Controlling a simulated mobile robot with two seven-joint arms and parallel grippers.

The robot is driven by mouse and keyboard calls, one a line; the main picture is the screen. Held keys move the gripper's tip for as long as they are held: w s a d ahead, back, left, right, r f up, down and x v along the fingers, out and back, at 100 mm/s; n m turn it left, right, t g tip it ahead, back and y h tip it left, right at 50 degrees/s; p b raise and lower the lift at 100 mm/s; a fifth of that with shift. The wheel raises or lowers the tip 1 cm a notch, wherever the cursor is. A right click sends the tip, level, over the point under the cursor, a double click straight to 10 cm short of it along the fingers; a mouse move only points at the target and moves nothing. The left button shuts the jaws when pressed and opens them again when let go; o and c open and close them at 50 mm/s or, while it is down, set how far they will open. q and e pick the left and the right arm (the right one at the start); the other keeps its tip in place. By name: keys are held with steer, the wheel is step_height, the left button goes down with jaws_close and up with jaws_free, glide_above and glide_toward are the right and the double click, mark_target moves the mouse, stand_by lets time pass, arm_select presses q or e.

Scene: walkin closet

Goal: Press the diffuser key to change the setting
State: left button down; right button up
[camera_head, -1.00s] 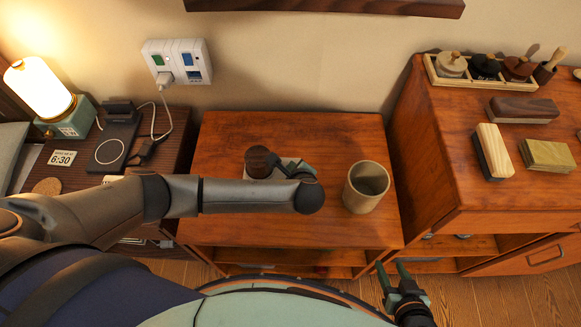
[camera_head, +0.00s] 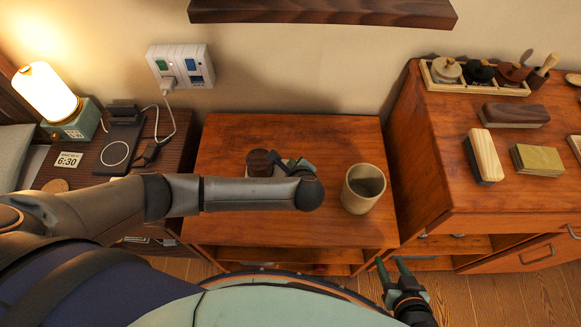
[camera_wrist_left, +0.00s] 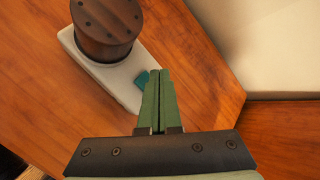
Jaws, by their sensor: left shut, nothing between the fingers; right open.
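The diffuser (camera_head: 259,164) is a dark brown cylinder on the small table, partly hidden behind my left arm. A teal key (camera_wrist_left: 141,78) shows on the base, beside my finger tips. My left gripper (camera_wrist_left: 159,73) is shut and empty, its tips close to the key; I cannot tell whether they touch it. In the head view the left gripper (camera_head: 292,164) is just right of the diffuser. My right gripper (camera_head: 392,262) is open and empty, low in front of the table.
A beige cup (camera_head: 363,188) stands on the table (camera_head: 330,135) to the right. A nightstand with a lit lamp (camera_head: 47,92) and charging pad (camera_head: 116,153) is at left. A higher cabinet (camera_head: 440,150) with brushes is at right. A shelf edge (camera_head: 325,11) hangs above.

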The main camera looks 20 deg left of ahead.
arm_select(q)
steer(key=shift+r+p, duration=1.9)
steer(key=shift+r, duration=0.15)
steer(key=shift+f, duration=0.1)
